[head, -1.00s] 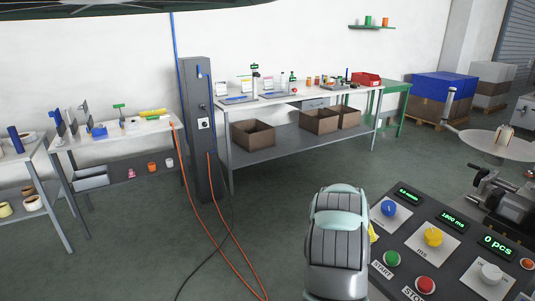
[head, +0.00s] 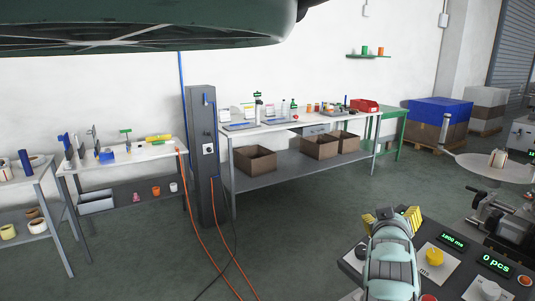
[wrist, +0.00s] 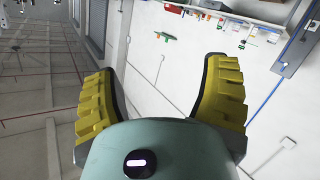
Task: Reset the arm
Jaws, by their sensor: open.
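My gripper (head: 391,215) shows at the lower right of the head view, with its yellow fingers spread apart and nothing between them. A yellow knob (head: 435,257) and green displays on the panel stay visible.
A long workbench (head: 300,125) with bottles and a red bin stands at the back, cardboard boxes (head: 255,160) on its lower shelf. A grey post (head: 203,150) with an orange hose stands left of it. The middle floor is clear.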

